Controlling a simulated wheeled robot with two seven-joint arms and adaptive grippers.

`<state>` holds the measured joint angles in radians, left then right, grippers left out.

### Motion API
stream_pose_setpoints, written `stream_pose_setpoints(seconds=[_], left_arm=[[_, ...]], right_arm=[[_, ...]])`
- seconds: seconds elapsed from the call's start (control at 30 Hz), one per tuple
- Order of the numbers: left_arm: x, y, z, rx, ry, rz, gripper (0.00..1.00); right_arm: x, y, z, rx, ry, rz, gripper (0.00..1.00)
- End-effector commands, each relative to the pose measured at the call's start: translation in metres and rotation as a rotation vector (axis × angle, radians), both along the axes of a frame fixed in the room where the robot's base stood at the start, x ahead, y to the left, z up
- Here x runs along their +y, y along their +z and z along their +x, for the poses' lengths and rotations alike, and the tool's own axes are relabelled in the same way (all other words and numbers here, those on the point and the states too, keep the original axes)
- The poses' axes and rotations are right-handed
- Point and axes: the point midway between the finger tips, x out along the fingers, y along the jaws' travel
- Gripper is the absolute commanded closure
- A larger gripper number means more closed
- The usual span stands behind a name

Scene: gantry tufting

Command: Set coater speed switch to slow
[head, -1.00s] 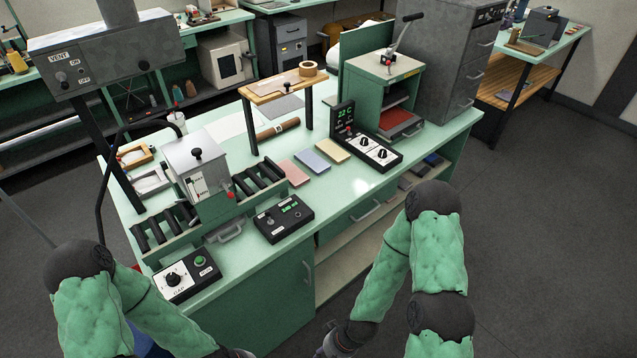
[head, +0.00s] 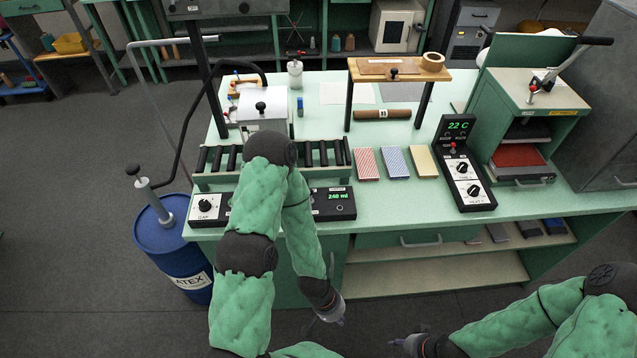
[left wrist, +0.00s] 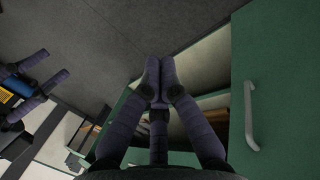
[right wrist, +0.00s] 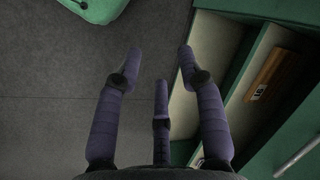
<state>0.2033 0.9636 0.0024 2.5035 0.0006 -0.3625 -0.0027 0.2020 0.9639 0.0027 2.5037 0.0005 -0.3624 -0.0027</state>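The grey-white coater box (head: 262,108) stands over black rollers (head: 325,153) on the green bench. In front of it, a black panel with a knob (head: 204,206) sits at the left. A second black panel with a "240 ml" display (head: 338,196) sits to its right. My left arm covers part of both panels, and I cannot make out a speed switch or its setting. My left gripper (head: 331,311) is empty, below the bench's front edge; its fingertips meet in the left wrist view (left wrist: 159,62). My right gripper (head: 408,345) is open and empty, low before the bench.
A tall panel with a "22 C" display (head: 462,165) and a green press (head: 525,110) stand at the right. Coloured swatches (head: 396,162) lie mid-bench. A blue drum (head: 168,240) stands on the floor at the left. Open shelves (head: 430,268) lie under the bench.

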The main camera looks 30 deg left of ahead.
Motion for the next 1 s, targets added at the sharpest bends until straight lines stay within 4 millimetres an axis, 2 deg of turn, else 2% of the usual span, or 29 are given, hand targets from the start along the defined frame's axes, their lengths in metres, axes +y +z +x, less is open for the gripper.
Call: stream_pose_setpoints(seconds=[0.03,0.1,0.17,0.27,0.37,0.5,0.63,0.8,1.0], left_arm=[[0.0,0.0,0.0,0.0,0.0,0.0,1.0],[0.0,0.001,0.001,-0.002,0.0,0.0,1.0],[0.003,0.005,0.005,-0.013,0.001,0.005,1.0],[0.012,0.023,0.021,-0.05,0.006,0.02,1.0],[0.031,0.054,0.049,-0.119,0.013,0.05,1.0],[0.069,0.113,0.096,-0.242,0.021,0.115,1.0],[0.107,0.168,0.134,-0.348,0.025,0.185,1.0],[0.149,0.221,0.172,-0.468,0.024,0.273,1.0],[0.19,0.277,0.203,-0.583,0.023,0.369,1.0]], right_arm=[[0.0,0.0,0.0,0.0,0.0,0.0,0.61],[0.0,0.001,0.0,0.0,0.0,0.0,0.42],[0.0,0.004,0.0,0.0,0.0,0.0,0.42],[0.0,0.016,0.0,0.0,-0.001,0.0,0.42],[0.0,0.038,0.0,-0.001,-0.001,0.0,0.42],[0.0,0.074,0.001,-0.001,0.0,0.0,0.42],[0.0,0.102,0.001,-0.002,-0.001,0.0,0.42],[0.0,0.116,0.0,-0.001,-0.001,0.0,0.42],[0.0,0.126,0.0,-0.001,-0.001,0.0,0.42]])
